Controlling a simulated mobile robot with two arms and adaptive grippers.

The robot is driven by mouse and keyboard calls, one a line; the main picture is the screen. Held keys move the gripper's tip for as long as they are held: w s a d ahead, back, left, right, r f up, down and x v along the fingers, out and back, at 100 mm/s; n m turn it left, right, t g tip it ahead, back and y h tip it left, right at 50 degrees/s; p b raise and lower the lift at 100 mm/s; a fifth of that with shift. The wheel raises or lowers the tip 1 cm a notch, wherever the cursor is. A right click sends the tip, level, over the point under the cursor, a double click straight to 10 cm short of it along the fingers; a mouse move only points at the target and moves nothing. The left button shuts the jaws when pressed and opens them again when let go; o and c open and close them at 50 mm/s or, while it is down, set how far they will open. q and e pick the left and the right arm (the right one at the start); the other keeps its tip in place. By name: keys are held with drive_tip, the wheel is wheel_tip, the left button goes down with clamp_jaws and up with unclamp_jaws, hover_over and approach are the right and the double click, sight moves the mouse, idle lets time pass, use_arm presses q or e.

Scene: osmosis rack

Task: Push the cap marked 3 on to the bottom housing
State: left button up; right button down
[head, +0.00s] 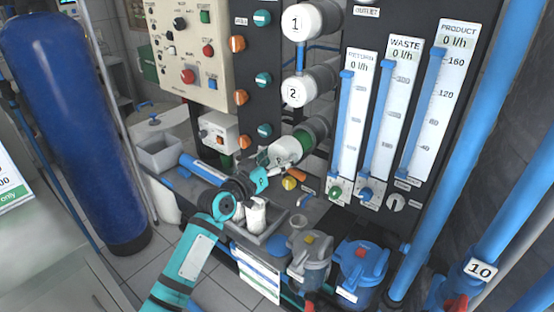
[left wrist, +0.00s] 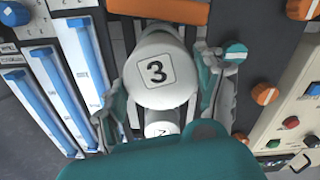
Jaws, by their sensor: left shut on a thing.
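The white cap marked 3 (left wrist: 157,72) is between the two fingers of my left gripper (left wrist: 162,98), its number facing the wrist camera. In the head view my left gripper (head: 268,166) is shut on this cap (head: 285,150), in front of the bottom housing (head: 319,127). Green shows at the housing's end beside the cap. The cap looks nearly in line with the housing; whether they touch I cannot tell. My right gripper is not in view.
Caps marked 1 (head: 297,22) and 2 (head: 294,92) sit on the housings above. Orange and teal knobs (head: 264,80) line the panel at left, flow meters (head: 352,130) at right.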

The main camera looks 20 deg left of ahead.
use_arm(q)
drive_tip(key=shift+w, duration=0.15)
drive_tip(key=shift+w+d, duration=0.15)
drive_tip(key=shift+w, duration=0.1)
idle(1.2)
drive_tip(key=shift+w, duration=0.1)
drive_tip(key=shift+w+d, duration=0.1)
drive_tip(key=shift+b+x, duration=0.75)
drive_tip(key=shift+x, duration=0.7)
drive_tip(key=shift+w, duration=0.15)
drive_tip(key=shift+w+d+b, duration=0.25)
drive_tip(key=shift+w+b, duration=0.15)
drive_tip(key=shift+w, duration=0.2)
idle(0.7)
